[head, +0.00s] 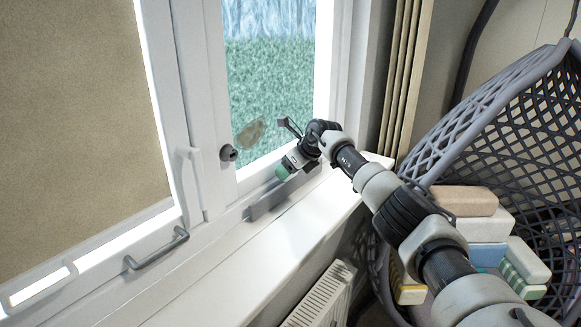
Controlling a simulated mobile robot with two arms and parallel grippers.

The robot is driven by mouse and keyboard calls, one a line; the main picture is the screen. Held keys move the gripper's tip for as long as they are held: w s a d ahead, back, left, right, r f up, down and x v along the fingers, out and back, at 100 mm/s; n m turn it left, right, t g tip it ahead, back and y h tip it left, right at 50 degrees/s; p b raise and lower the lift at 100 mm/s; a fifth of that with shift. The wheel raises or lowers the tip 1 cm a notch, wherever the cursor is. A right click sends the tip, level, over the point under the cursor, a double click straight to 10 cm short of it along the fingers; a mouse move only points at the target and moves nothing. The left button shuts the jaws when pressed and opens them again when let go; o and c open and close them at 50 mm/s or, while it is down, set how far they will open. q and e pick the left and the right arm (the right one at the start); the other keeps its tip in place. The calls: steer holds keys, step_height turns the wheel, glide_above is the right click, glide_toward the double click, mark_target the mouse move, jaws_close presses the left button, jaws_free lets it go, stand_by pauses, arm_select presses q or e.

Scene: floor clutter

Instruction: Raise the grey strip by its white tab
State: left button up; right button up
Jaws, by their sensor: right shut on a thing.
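The grey strip (268,204) is a narrow dark grey bar at the foot of the window, where the frame meets the white sill. It slants up to the right, and its right part runs behind my right gripper. My right gripper (284,171) comes in from the right and is shut at the strip's upper edge, on its white tab. The tab itself is hidden by the gripper. I cannot tell whether the strip is clear of the surface under it. My left gripper is not in view.
The white window sill (267,250) is bare in front of the strip. A window handle (192,185) and a grey pull handle (157,249) stick out at the left. A radiator (318,297) stands below. A dark netted basket chair (480,120) with cushions fills the right.

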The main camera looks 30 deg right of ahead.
steer(key=shift+r, duration=0.1)
steer(key=o, duration=1.3)
steer(key=shift+s+d+r, duration=0.15)
steer(key=shift+s+r, duration=0.05)
steer(key=shift+s, duration=0.05)
steer(key=b+v, duration=0.4)
steer(key=v, duration=0.6)
